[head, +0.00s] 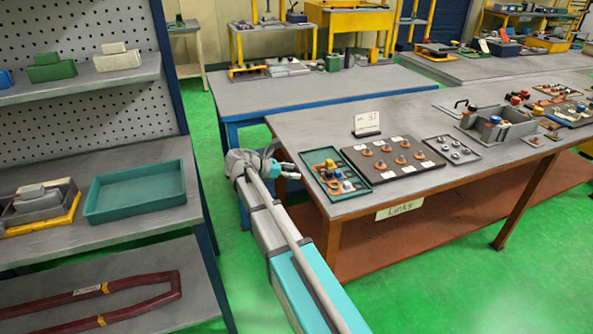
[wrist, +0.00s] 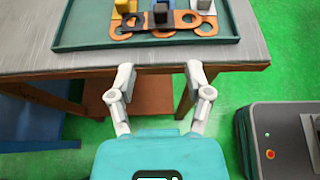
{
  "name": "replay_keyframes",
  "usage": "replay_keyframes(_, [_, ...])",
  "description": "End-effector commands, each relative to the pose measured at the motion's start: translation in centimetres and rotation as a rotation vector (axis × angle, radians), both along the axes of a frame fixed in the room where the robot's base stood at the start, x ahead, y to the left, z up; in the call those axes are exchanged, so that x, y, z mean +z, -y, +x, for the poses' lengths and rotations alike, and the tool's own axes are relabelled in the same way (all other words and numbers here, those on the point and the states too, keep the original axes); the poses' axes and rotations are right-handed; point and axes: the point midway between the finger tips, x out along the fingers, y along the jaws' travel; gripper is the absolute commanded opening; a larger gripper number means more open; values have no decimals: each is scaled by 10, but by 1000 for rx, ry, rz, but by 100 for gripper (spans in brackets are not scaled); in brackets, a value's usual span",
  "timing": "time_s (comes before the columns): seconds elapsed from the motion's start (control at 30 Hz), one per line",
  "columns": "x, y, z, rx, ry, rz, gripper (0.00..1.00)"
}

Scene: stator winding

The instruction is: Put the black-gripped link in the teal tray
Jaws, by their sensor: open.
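The links lie in a shallow dark-green tray (head: 336,197) at the near left corner of the links table. In the wrist view, a link with a black grip (wrist: 160,15) sits among links with yellow, blue and pale grips. Their flat plates overlap, so I cannot tell its plate's full outline. A teal tray (head: 135,190), empty, stands on the middle shelf of the left rack in the head view. My gripper (wrist: 160,74) is open and empty, short of the table's front edge. It also shows in the head view (head: 287,170), left of the links tray.
A dark board with several copper pieces (head: 392,160), a tray of small parts (head: 451,150) and a grey bin (head: 497,128) stand farther right on the table. A card (head: 367,124) stands behind. Green floor separates rack and table.

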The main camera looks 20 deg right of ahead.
Motion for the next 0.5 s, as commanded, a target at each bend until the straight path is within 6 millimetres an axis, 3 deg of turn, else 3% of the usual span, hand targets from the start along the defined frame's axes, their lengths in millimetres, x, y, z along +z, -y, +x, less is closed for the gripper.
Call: replay_keyframes(0.5, [-5, 1, -7, -16, 30, 29, 65])
